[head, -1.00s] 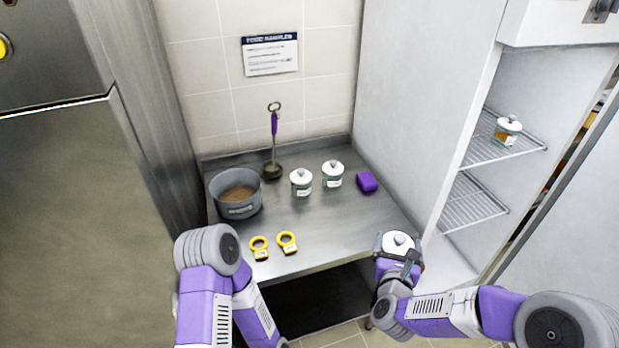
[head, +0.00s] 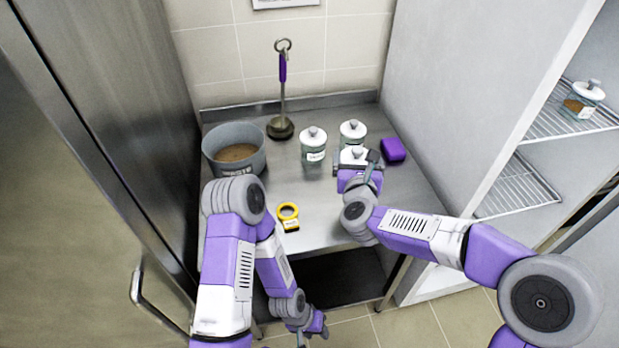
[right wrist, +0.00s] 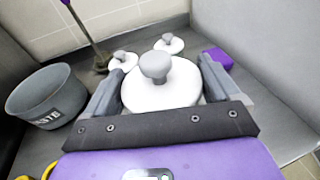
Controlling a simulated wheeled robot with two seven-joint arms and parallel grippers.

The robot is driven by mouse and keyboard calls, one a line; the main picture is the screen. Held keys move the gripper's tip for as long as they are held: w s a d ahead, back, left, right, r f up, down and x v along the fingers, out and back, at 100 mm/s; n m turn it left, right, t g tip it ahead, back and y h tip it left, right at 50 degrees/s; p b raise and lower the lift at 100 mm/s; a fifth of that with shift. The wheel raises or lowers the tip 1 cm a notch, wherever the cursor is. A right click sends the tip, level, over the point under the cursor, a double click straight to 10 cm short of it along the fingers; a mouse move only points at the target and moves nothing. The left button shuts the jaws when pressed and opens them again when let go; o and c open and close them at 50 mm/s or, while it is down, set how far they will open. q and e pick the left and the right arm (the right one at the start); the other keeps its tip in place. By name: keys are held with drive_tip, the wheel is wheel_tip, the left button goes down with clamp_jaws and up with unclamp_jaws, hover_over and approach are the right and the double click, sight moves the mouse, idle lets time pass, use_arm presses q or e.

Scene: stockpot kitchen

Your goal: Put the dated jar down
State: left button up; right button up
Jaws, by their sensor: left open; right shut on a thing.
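My right gripper (head: 354,170) is shut on a white-lidded jar (head: 353,154), held upright over the steel counter (head: 322,205). In the right wrist view the jar's round lid and knob (right wrist: 160,84) sit between the two fingers; its body and any date label are hidden. I cannot tell whether its base touches the counter. Two similar jars stand just behind it: a left jar (head: 313,146) with a label and a right jar (head: 352,132). My left gripper (head: 317,326) is open and empty, low in front of the counter.
A purple block (head: 393,149) lies right of the jars. Another jar (head: 582,100) stands on a wire shelf (head: 560,123) at right.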

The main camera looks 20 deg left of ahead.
drive_tip(key=a, duration=0.1)
drive_tip(key=a+y+b, duration=0.1)
drive_tip(key=a, duration=0.1)
drive_tip(key=shift+s+a+n+b, duration=0.3)
drive_tip(key=shift+a+n, duration=0.1)
wheel_tip(320, 180, down, 10)
drive_tip(key=b, duration=0.3)
drive_tip(key=shift+r, duration=0.15)
use_arm(q)
wheel_tip(320, 180, down, 5)
drive_tip(key=shift+f, duration=0.2)
use_arm(e)
drive_tip(key=shift+r, duration=0.1)
drive_tip(key=o, duration=1.6)
drive_tip(key=shift+f, duration=0.25)
drive_tip(key=shift+c, duration=0.2)
use_arm(q)
drive_tip(key=shift+f, duration=0.2)
use_arm(e)
drive_tip(key=shift+o, duration=0.3)
use_arm(q)
drive_tip(key=shift+r, duration=0.15)
use_arm(e)
drive_tip(key=shift+r, duration=0.1)
